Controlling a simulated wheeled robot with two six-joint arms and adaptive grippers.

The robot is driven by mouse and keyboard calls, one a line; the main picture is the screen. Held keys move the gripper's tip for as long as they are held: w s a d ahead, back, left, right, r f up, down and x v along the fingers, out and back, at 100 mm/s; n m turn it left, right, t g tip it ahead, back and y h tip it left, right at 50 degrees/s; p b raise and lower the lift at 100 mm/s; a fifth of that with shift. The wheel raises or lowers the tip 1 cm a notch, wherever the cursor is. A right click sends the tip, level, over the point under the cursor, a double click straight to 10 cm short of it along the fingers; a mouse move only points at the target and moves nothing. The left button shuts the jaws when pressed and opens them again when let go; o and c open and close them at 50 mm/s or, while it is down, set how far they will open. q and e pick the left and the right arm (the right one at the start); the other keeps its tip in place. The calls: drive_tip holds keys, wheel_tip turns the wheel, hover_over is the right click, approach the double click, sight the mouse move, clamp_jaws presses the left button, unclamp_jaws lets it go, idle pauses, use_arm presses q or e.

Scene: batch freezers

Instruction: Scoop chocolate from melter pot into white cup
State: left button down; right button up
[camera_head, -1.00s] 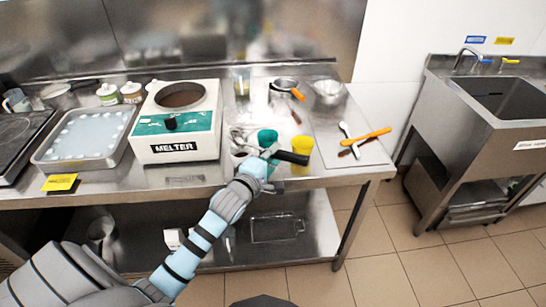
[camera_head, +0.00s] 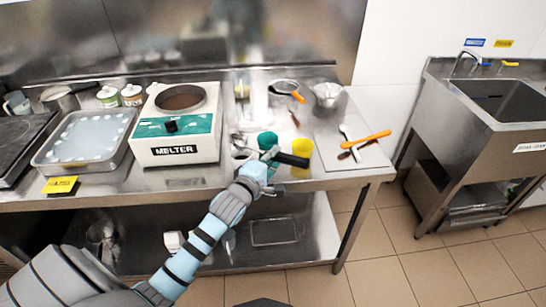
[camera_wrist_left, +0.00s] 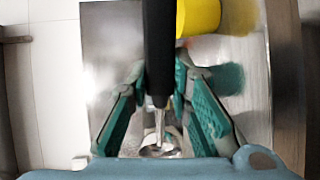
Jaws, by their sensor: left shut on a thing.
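The white melter (camera_head: 178,150) stands on the steel counter with a teal front panel. Dark brown chocolate shows in its round pot (camera_head: 181,98). My left gripper (camera_head: 270,156) is right of the melter, low over the front of the counter. It is shut on a black-handled metal scoop (camera_head: 293,160). In the left wrist view, the black handle (camera_wrist_left: 158,45) runs between the teal fingers (camera_wrist_left: 160,85), with shiny metal below it. A yellow cup (camera_head: 302,149) is just right of the gripper. I cannot pick out a white cup. My right gripper is not in view.
A steel tray (camera_head: 62,160) of white discs is left of the melter. A strainer (camera_head: 284,88), a metal bowl (camera_head: 328,94) and a board (camera_head: 370,153) with orange and white utensils lie to the right. A sink (camera_head: 500,100) stands apart.

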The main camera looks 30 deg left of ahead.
use_arm(q)
drive_tip(key=shift+r, duration=0.1)
drive_tip(key=r+g+p, duration=0.1)
drive_tip(key=g+p, duration=0.1)
drive_tip(key=p, duration=0.2)
drive_tip(key=r+g+p, duration=0.1)
drive_tip(key=g+p, duration=0.1)
drive_tip(key=p, duration=0.2)
drive_tip(key=shift+w+r+p, duration=0.1)
drive_tip(key=shift+w+p, duration=0.1)
drive_tip(key=shift+p, duration=0.1)
drive_tip(key=g+p, duration=0.1)
drive_tip(key=w+r+g+h+p, duration=0.1)
drive_tip(key=g+p, duration=0.1)
drive_tip(key=shift+a+g, duration=0.1)
drive_tip(key=shift+g, duration=0.2)
drive_tip(key=g+b, duration=0.2)
drive_tip(key=w+r+g+b, duration=0.1)
drive_tip(key=g+b, duration=0.2)
drive_tip(key=r+g+h+b, duration=0.1)
drive_tip(key=g+b, duration=0.2)
drive_tip(key=shift+w+a+n, duration=0.15)
drive_tip(key=shift+w+n, duration=0.15)
drive_tip(key=shift+g, duration=0.3)
drive_tip(key=shift+w, duration=0.1)
